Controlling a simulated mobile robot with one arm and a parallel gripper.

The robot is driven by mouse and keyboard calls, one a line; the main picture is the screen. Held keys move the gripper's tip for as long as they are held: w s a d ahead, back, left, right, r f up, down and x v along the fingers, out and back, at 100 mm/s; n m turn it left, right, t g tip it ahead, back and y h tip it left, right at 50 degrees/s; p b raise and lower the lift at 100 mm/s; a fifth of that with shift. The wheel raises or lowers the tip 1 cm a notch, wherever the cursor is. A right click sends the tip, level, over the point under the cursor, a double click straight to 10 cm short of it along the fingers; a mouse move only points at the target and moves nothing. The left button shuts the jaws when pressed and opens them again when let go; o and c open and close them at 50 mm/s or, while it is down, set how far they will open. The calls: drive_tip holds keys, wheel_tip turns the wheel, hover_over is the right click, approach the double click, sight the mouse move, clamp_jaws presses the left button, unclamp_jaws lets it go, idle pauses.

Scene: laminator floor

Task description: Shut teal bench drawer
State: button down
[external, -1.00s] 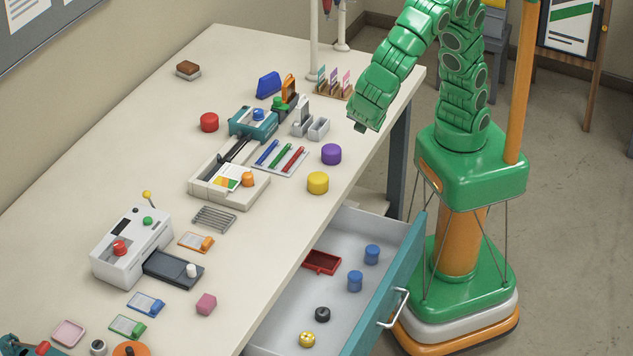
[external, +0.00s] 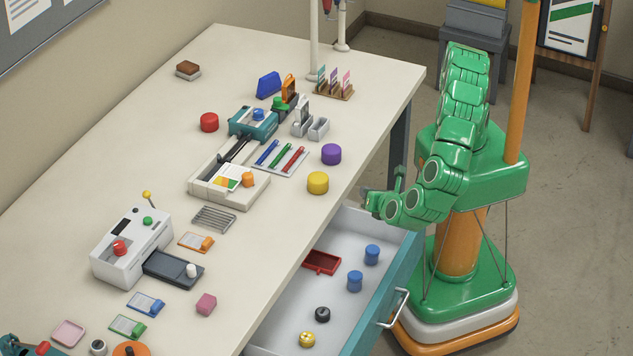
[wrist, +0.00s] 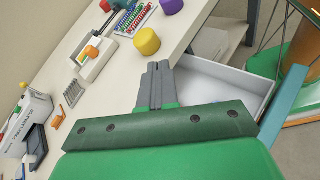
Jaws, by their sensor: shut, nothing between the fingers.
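The teal bench drawer (external: 410,259) is pulled out from the bench's right side, with its grey interior showing. Its pale handle (external: 393,308) is on the outer front. In the wrist view the drawer's teal front (wrist: 284,102) shows at the right. My gripper (external: 367,197) is above the drawer's far end, near the bench edge. Its dark grey fingers (wrist: 156,85) are together and empty. They overlap the drawer's edge in the wrist view; I cannot tell whether they touch it.
Inside the drawer are a red tray (external: 321,262), blue cylinders (external: 355,281), a black ring (external: 322,314) and a yellow piece (external: 307,339). On the bench near my gripper stand a yellow cylinder (external: 318,183) and a purple one (external: 331,154).

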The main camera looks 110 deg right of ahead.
sight(330, 264)
drive_tip(key=s+a+f+n+t, duration=0.3)
drive_tip(key=a+f+n+t, duration=0.1)
drive_tip(key=a+f, duration=0.4)
drive_tip(key=s+a+f+n+t, duration=0.35)
drive_tip(key=a+f, duration=0.25)
drive_tip(key=a, duration=0.3)
drive_tip(key=s+a+f+n+t+y, duration=0.1)
drive_tip(key=s+a+f+n+t, duration=0.4)
drive_tip(key=s+f, duration=0.65)
drive_tip(key=shift+m+g, duration=0.35)
drive_tip(key=shift+g, duration=0.1)
drive_tip(key=x, duration=0.8)
drive_tip(key=r+x, duration=0.1)
drive_tip(key=x, duration=0.3)
drive_tip(key=shift+w+d, duration=0.15)
drive_tip(key=shift+d, duration=0.2)
drive_tip(key=shift+d, duration=0.1)
drive_tip(key=x, duration=2.4)
drive_tip(key=shift+w+d, duration=0.25)
drive_tip(key=shift+w, duration=0.05)
drive_tip(key=v, duration=1.5)
drive_tip(key=shift+w, duration=0.1)
